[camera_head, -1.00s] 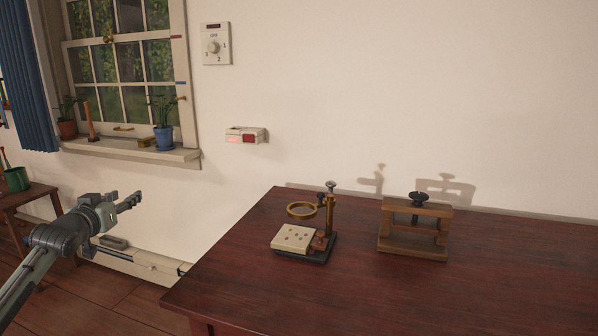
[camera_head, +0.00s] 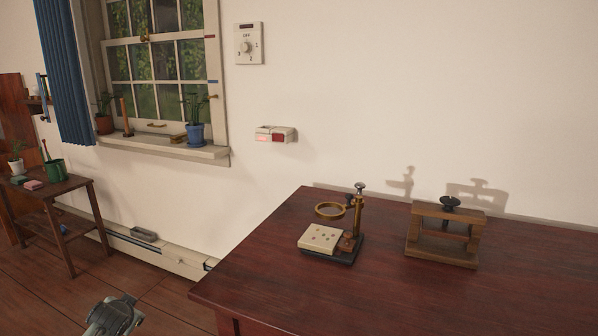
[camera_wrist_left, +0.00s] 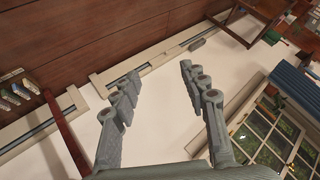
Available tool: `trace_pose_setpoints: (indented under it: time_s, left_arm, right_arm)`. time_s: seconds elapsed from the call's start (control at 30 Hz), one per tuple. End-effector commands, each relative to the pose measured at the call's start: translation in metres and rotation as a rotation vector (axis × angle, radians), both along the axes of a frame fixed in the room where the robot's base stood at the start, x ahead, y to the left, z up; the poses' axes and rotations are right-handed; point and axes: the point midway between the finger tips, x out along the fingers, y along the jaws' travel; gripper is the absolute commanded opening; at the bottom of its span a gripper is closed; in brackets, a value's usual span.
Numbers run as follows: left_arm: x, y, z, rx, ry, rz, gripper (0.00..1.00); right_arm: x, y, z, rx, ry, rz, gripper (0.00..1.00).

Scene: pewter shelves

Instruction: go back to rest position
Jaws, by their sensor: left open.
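My left gripper (camera_wrist_left: 160,85) is open and empty in the left wrist view, its two fingers spread wide apart. In the head view only a grey part of my left arm shows at the bottom edge, left of the table; the fingers are hard to make out there. My right gripper is in neither view.
A dark red table (camera_head: 400,300) bears a brass magnifier stand (camera_head: 331,240) and a wooden press (camera_head: 443,235). A small side table (camera_head: 52,188) holds a green watering can (camera_head: 55,170). A window (camera_head: 160,65) is behind. Floor between the tables is clear.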

Motion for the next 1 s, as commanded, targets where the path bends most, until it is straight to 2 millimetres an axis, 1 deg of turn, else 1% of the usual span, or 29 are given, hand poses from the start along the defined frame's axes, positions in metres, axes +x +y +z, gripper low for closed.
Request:
trace_pose_setpoints:
  time_s: [0.03,0.07,0.1,0.17,0.2,0.27,0.3,0.37,0.4,0.47,0.5,0.6,0.7,0.77,0.83,1.0]
  left_arm:
    - [-0.023,-0.019,-0.036,-0.029,0.048,-0.010,0.44]
    - [-0.035,-0.029,-0.053,-0.046,0.072,-0.015,0.44]
    - [-0.053,-0.042,-0.075,-0.066,0.103,-0.020,0.44]
    - [-0.081,-0.062,-0.106,-0.097,0.149,-0.027,0.44]
    - [-0.101,-0.075,-0.127,-0.118,0.182,-0.030,0.44]
    - [-0.132,-0.095,-0.155,-0.152,0.228,-0.033,0.44]
    - [-0.154,-0.108,-0.172,-0.172,0.260,-0.034,0.44]
    - [-0.188,-0.127,-0.196,-0.206,0.307,-0.034,0.44]
    - [-0.211,-0.140,-0.211,-0.228,0.338,-0.032,0.44]
    - [-0.245,-0.159,-0.230,-0.259,0.381,-0.028,0.44]
    - [-0.267,-0.170,-0.240,-0.279,0.408,-0.023,0.44]
    - [-0.313,-0.193,-0.259,-0.320,0.464,-0.013,0.44]
    - [-0.345,-0.209,-0.270,-0.349,0.502,-0.006,0.44]
    - [-0.357,-0.215,-0.273,-0.358,0.516,-0.002,0.44]
    - [-0.365,-0.219,-0.275,-0.365,0.525,0.000,0.44]
    - [-0.366,-0.219,-0.276,-0.367,0.525,0.001,0.44]
  right_arm:
    - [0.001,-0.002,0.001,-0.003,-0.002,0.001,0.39]
    - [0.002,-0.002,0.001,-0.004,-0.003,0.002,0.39]
    - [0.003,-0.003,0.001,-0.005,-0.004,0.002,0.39]
    - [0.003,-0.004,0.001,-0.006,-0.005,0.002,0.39]
    - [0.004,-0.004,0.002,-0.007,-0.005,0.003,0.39]
    - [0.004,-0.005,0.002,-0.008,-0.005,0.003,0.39]
    - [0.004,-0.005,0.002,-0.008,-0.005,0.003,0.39]
    - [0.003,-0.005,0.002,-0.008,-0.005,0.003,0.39]
    - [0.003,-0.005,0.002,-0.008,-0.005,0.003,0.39]
    - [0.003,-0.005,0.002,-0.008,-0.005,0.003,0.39]
    - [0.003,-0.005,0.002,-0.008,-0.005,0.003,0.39]
    - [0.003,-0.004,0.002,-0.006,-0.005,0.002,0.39]
    - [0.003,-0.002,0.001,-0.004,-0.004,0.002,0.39]
    - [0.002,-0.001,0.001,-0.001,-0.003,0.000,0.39]
    - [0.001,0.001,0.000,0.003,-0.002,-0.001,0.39]
    - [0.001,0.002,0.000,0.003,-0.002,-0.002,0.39]
